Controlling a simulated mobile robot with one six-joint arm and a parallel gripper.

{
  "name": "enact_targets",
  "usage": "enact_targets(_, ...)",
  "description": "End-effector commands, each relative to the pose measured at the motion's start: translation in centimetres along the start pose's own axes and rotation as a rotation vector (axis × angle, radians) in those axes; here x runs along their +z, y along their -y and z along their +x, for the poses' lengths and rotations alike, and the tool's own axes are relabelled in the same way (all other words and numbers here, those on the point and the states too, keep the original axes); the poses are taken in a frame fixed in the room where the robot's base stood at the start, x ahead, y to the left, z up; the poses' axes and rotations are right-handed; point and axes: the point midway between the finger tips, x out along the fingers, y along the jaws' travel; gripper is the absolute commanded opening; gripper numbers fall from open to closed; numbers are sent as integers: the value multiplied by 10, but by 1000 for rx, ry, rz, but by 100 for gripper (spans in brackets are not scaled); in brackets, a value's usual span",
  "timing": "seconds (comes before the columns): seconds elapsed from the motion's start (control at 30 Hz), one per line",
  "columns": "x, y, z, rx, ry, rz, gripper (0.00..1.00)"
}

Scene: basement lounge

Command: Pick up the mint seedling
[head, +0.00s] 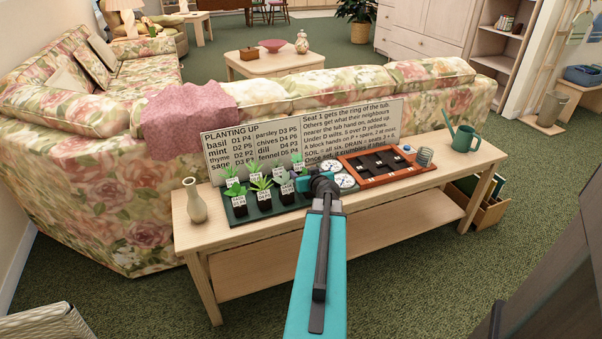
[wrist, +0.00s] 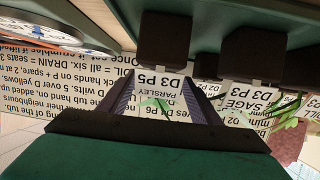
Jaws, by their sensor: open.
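Several small seedlings (head: 262,184) with white labels stand in black pots in a dark green tray (head: 238,217). Their labels are too small to read in the head view, so I cannot tell which one is the mint seedling. My gripper (head: 319,184) is at the tray's right end and hides part of it. In the wrist view, which is upside down, my open gripper (wrist: 164,84) has a label reading PARSLEY D3 P5 (wrist: 158,92) between or just beyond its fingers. A SAGE label (wrist: 241,98) is beside it. No readable mint label shows.
A printed board (head: 340,130) stands behind the tray. Round white dials (head: 342,181) and a red-brown divided tray (head: 372,173) are right of my gripper. A vase (head: 195,203) and a green watering can (head: 466,139) stand on the wooden table (head: 400,190). A floral sofa (head: 290,95) is behind.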

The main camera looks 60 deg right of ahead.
Motion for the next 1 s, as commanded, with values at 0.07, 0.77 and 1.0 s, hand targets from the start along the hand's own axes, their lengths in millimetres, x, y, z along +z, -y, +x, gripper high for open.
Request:
enact_targets(0.07,0,0,8,-1,0,0,58)
enact_targets(0.77,1,0,21,-1,1,1,58)
enact_targets(1.0,2,0,43,1,0,1,58)
